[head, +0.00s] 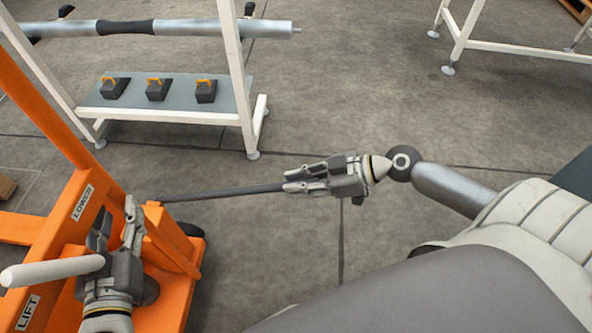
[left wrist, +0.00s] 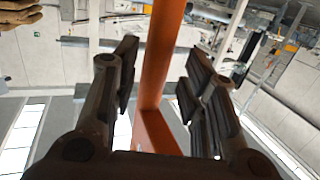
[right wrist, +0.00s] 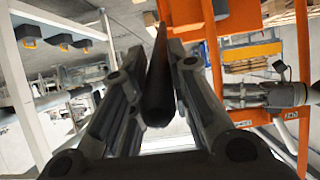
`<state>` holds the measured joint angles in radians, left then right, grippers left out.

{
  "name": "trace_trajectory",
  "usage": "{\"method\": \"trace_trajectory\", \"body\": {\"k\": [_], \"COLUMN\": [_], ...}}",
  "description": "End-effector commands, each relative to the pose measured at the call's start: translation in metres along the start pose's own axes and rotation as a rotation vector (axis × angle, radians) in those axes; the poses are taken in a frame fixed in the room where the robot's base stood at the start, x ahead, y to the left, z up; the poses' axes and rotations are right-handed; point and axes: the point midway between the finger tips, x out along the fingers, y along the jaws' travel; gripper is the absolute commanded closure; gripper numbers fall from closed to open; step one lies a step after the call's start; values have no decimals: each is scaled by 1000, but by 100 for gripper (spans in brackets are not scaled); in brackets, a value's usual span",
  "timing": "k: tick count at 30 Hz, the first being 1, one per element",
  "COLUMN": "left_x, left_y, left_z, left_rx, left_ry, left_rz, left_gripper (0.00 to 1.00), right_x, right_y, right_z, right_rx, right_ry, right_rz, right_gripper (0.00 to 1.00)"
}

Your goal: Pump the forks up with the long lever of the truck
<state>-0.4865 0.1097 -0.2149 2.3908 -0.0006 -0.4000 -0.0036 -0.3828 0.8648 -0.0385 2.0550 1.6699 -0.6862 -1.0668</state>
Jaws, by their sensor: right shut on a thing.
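The orange truck (head: 160,262) stands at the left of the head view, with LOWER and LIFT labels. Its long lever (head: 225,192) is a dark, thin rod reaching out to the right, roughly level. My right gripper (head: 290,181) is shut on the lever's outer end. In the right wrist view the dark lever (right wrist: 159,85) lies between the fingers. My left gripper (head: 118,215) is open and empty beside the truck's mast, fingers pointing up. In the left wrist view its fingers are apart, with an orange post (left wrist: 160,65) beyond them. I cannot clearly make out the forks.
A white rack (head: 240,85) behind has a shelf (head: 180,106) with several dark weights with orange handles, and a long metal roller (head: 200,28) above. Another white frame (head: 510,45) stands at the back right. The grey floor (head: 340,120) between them is clear.

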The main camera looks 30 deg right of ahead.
Motion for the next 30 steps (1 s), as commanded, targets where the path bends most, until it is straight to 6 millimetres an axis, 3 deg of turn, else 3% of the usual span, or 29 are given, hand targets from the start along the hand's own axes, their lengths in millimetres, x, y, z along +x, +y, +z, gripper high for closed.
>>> {"method": "trace_trajectory", "body": {"k": [1, 8, 14, 21, 30], "left_x": [-4, -15, -37, -78, -137], "left_y": [-7, -16, -21, -25, -30], "left_z": [-39, 8, 51, 95, 129], "left_rx": [2, 3, 2, -3, -13], "left_ry": [44, -212, -443, -722, -1028], "left_rz": [-15, -35, -47, -60, -77], "left_gripper": [60, 60, 60, 60, 60], "right_x": [-4, -5, -6, -6, -6], "right_y": [0, 1, 2, 2, 2], "right_z": [-4, -10, -15, -22, -28], "right_rx": [0, -1, -2, -2, -2], "right_ry": [-13, -29, -42, -54, -70], "right_rz": [-4, -1, 1, 3, 4], "right_gripper": [100, 100, 100, 100, 100]}}
